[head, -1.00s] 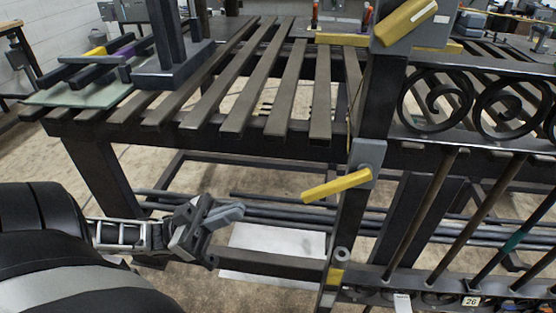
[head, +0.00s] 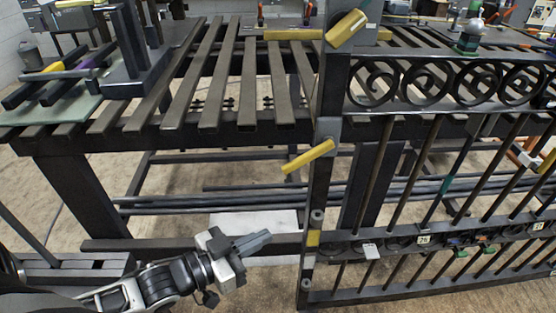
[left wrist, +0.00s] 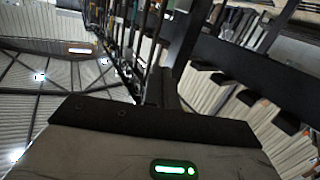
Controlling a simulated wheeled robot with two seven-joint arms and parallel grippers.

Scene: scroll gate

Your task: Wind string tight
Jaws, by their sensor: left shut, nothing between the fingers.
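I cannot make out any string in either view. A dark metal gate (head: 318,190) with a row of scrolls (head: 430,82) along its top stands at the right in the head view. Its post carries two yellow handles, an upper one (head: 346,28) and a lower one (head: 309,157). A small grey knob (head: 317,215) sits lower on the post. My left gripper (head: 262,240) is shut and empty, left of the post and below the lower handle, apart from both. The left wrist view shows tilted gate bars (left wrist: 150,40). My right gripper is not in view.
A slatted dark metal bench (head: 170,125) stands behind, with a black stand (head: 125,80) at its left. Long rods (head: 240,190) lie low beneath it. Numbered tags (head: 423,239) hang on the gate's lower rail. Open floor lies below my left gripper.

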